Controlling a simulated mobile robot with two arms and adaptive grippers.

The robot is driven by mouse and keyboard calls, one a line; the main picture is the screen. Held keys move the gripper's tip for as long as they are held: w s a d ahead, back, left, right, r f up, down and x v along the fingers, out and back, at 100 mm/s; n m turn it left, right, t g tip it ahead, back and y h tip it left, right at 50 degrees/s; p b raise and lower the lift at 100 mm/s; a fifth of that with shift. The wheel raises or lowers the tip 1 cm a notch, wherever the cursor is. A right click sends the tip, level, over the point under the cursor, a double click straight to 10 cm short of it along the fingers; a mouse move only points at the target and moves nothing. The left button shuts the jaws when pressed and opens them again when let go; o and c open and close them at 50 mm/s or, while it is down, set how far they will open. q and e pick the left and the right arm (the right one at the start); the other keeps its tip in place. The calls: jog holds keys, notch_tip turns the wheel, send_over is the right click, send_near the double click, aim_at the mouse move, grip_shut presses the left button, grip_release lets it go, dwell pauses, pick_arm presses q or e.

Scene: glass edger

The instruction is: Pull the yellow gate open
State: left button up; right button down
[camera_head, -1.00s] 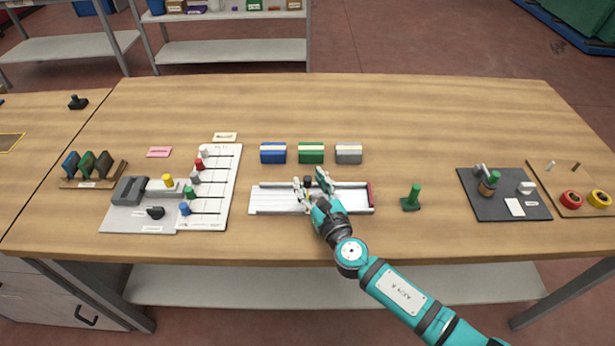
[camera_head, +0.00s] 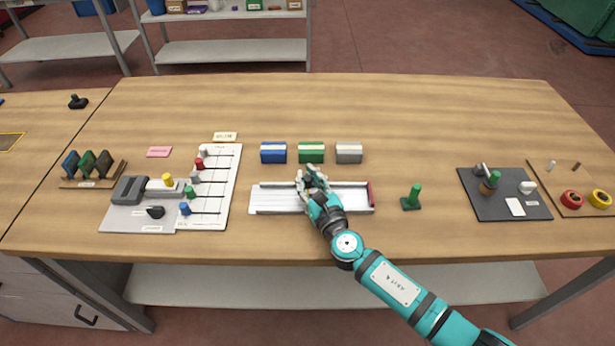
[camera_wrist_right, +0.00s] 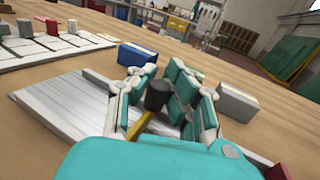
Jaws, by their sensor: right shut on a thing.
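The yellow gate (camera_wrist_right: 136,127) shows in the right wrist view as a short yellow bar beside a black knob (camera_wrist_right: 157,95). It is at the white slotted track (camera_head: 275,199), which lies flat near the front middle of the table. My right gripper (camera_head: 313,180) is over the middle of the track, its fingers closed in around the black knob. In the right wrist view my gripper's pale fingers with teal pads stand on both sides of the knob. In the head view my gripper hides the gate. My left gripper is not in view.
Blue (camera_head: 273,153), green (camera_head: 311,153) and grey (camera_head: 348,153) blocks stand behind the track. A green peg on a base (camera_head: 412,197) stands to its right. A white panel with coloured knobs (camera_head: 230,186) lies to its left. The table behind the blocks is clear.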

dwell(0.4)
jog(key=s+p, duration=0.1)
jog(key=s, duration=0.5)
jog(key=shift+s, duration=0.3)
jog(key=shift+f, duration=0.2)
jog(key=c, duration=1.8)
grip_release()
jog(key=shift+s, duration=0.1)
jog(key=o, duration=0.4)
jog(key=shift+s+d+r, duration=0.15)
jog(key=shift+s+d, duration=0.1)
jog(key=shift+o, duration=1.1)
jog(key=shift+w+a, duration=0.15)
jog(key=shift+a, duration=0.05)
